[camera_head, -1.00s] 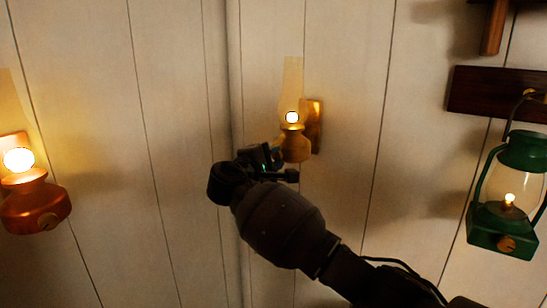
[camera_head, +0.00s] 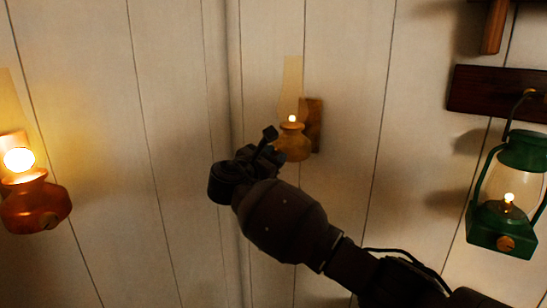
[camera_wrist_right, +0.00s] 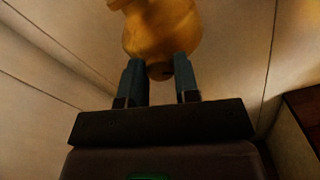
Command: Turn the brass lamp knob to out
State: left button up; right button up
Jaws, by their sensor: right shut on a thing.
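The brass lamp (camera_head: 297,144) hangs on the wall in the middle of the head view, with a tall glass chimney and a small, dim flame (camera_head: 292,118). My right gripper (camera_head: 275,147) is at the lower left of the lamp's body and hides the knob there. The gripper is shut on the knob. My left gripper is not in view.
A copper lamp (camera_head: 36,207) with a bright flame hangs at the far left. A green lantern (camera_head: 505,225) hangs from a dark wooden bracket (camera_head: 490,92) on the right.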

jog(key=shift+n, duration=11.8)
jog(key=shift+f+n, duration=0.1)
jog(key=shift+n, duration=0.2)
jog(key=o, duration=0.9)
jog(key=shift+o, duration=0.2)
jog(key=shift+s, duration=0.15)
jog(key=b+v, duration=0.2)
jog(key=v, duration=0.8)
jog(key=shift+s+a, duration=0.25)
